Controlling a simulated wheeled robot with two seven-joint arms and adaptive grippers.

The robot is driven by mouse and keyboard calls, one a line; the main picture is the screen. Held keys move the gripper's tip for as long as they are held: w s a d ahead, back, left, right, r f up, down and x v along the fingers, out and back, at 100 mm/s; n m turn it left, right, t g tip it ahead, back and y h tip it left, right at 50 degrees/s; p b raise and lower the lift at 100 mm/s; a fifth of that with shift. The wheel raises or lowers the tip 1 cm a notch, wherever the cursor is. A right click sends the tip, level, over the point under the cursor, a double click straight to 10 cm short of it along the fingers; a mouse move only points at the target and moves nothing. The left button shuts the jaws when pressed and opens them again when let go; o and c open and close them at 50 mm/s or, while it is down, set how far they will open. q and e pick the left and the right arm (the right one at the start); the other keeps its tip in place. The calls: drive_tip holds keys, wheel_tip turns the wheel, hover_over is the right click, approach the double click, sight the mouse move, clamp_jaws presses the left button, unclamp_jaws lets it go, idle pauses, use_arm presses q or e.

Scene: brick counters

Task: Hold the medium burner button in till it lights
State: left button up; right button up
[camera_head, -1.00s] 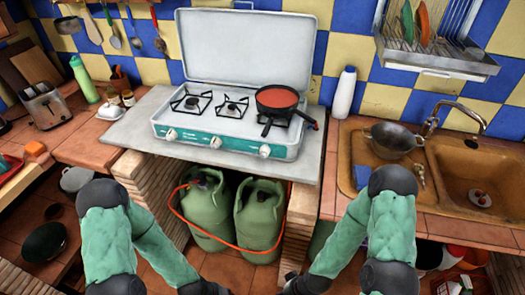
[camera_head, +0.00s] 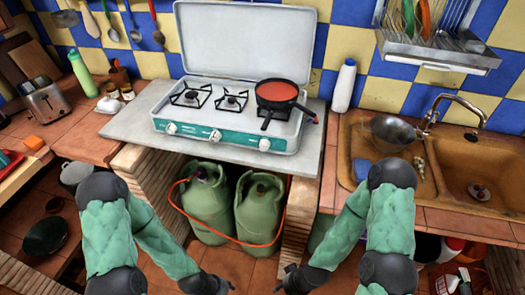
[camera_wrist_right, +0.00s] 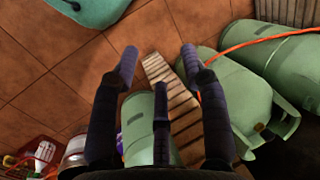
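The white camping stove (camera_head: 237,109) with a teal front panel stands on the grey counter, lid up. It has left (camera_head: 190,97), middle (camera_head: 231,101) and right burners; a red-filled pan (camera_head: 277,92) covers the right one. Three white knobs sit on the front: left (camera_head: 171,128), middle (camera_head: 215,136) and right (camera_head: 264,144). No flame shows. My right gripper (camera_head: 290,279) is low in front of the counter, away from the knobs; its spread, empty fingers show in the right wrist view (camera_wrist_right: 159,58). My left gripper (camera_head: 216,284) is low at the bottom edge, partly cut off.
Two green gas bottles (camera_head: 208,205) (camera_head: 259,208) with an orange hose stand under the counter between brick supports. A white bottle (camera_head: 343,86) stands right of the stove, beside the sink (camera_head: 437,170). A toaster (camera_head: 45,101) is at left. The space before the knobs is clear.

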clamp_jaws()
idle(1.1)
